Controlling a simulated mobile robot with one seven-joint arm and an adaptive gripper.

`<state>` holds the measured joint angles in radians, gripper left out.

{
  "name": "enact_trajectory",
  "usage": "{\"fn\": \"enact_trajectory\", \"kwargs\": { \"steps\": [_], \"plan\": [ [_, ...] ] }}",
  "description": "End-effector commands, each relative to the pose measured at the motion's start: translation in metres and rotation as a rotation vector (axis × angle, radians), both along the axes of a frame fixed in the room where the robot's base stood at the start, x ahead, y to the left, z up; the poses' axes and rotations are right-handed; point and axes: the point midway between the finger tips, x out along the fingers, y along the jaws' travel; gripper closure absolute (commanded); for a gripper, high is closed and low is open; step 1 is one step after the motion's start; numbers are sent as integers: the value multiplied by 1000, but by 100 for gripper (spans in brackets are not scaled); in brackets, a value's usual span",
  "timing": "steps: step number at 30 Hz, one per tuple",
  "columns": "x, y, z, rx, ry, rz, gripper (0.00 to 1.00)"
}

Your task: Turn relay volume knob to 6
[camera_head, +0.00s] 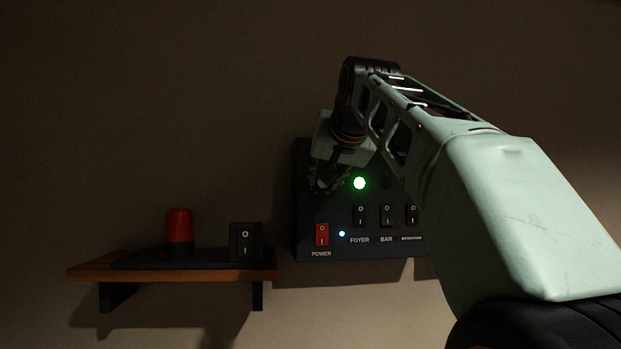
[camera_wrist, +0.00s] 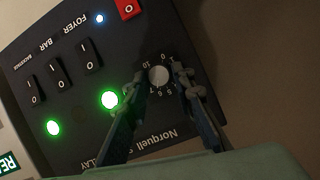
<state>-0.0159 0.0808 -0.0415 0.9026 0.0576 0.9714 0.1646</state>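The round grey volume knob (camera_wrist: 158,76) sits on the dark relay panel (camera_wrist: 75,110), with a number scale around it. Which number it points at is too small to tell. My gripper (camera_wrist: 161,74) has one finger on each side of the knob, with a gap showing between the fingertips and the knob. In the head view my gripper (camera_head: 325,184) is at the upper left of the panel (camera_head: 365,250), and it hides the knob there.
The panel has a red POWER switch (camera_head: 321,234), a lit blue light, black FOYER (camera_head: 360,215) and BAR (camera_head: 387,215) switches, another switch and a lit green light (camera_head: 359,183). A wooden shelf (camera_head: 90,271) at left holds a red-capped object (camera_head: 179,226) and a black switch (camera_head: 245,241).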

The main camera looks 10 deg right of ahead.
Motion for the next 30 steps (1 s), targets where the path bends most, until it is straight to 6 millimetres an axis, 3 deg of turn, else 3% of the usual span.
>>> {"fn": "enact_trajectory", "kwargs": {
  "steps": [4, 14, 24, 30],
  "plan": [
    [0, 0, 0, 0, 0, 0, 61],
    [-5, 0, 2, -1, 0, 0, 61],
    [-55, -1, 23, -1, -2, 1, 61],
    [-69, -2, 28, -1, 0, 0, 61]
  ]
}}
